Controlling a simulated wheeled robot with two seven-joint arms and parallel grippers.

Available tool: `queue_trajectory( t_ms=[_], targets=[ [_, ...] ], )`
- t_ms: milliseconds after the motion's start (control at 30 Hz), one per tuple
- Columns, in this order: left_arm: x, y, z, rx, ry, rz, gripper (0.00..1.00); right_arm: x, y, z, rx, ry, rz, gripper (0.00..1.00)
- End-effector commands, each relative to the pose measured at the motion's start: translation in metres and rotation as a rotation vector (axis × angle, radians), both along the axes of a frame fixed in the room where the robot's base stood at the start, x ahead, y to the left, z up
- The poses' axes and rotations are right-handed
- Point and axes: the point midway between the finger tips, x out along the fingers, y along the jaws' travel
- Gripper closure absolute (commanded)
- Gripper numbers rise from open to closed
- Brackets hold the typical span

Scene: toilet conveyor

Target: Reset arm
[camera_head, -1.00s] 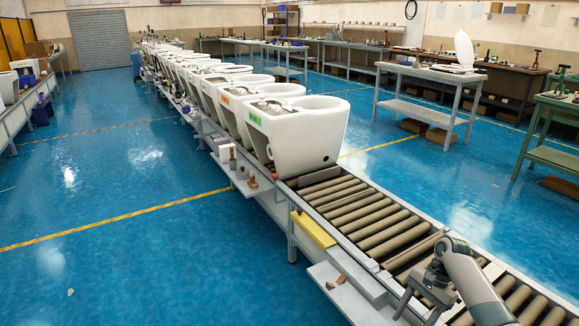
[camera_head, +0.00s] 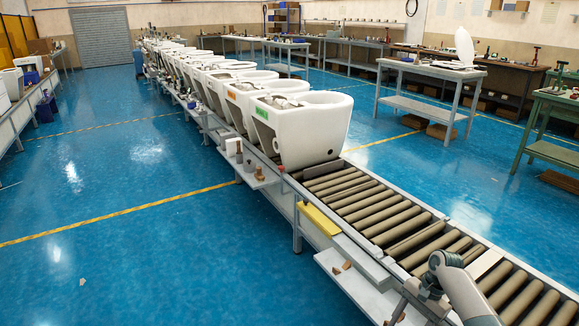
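My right arm comes in at the bottom right corner. My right gripper (camera_head: 408,308) is over the near side of the roller conveyor (camera_head: 392,222), by the frame's bottom edge. Its lower part is cut off, so I cannot tell whether its fingers are open or shut. No object shows in it. My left gripper is out of view. The nearest white toilet (camera_head: 309,128), with a green label, stands upright on the conveyor, well beyond my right gripper and apart from it.
More white toilets line the conveyor behind the first. A yellow piece (camera_head: 320,219) and a white side shelf (camera_head: 352,278) with small brown bits lie along its left edge. A grey worktable (camera_head: 426,73) stands right, a green one (camera_head: 557,104) far right. Blue floor (camera_head: 130,255) at left is mostly clear.

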Motion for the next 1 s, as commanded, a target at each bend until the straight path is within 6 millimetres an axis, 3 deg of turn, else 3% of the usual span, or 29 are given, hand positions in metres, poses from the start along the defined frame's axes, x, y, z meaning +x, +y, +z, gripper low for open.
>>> queue_trajectory(
  t_ms=[267,467,700,833,1000],
  targets=[
    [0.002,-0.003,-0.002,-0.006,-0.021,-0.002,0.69,-0.022,0.014,-0.057,-0.026,-0.082,0.082,0.43],
    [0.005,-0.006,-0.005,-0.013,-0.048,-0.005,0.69,-0.054,0.030,-0.119,-0.063,-0.183,0.194,0.43],
    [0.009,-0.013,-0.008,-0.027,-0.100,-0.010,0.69,-0.129,0.059,-0.205,-0.138,-0.368,0.427,0.43],
    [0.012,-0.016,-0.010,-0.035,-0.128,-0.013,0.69,-0.177,0.075,-0.238,-0.184,-0.467,0.568,0.43],
    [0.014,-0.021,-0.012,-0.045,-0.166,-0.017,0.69,-0.245,0.099,-0.265,-0.247,-0.594,0.762,0.43]
  ],
)
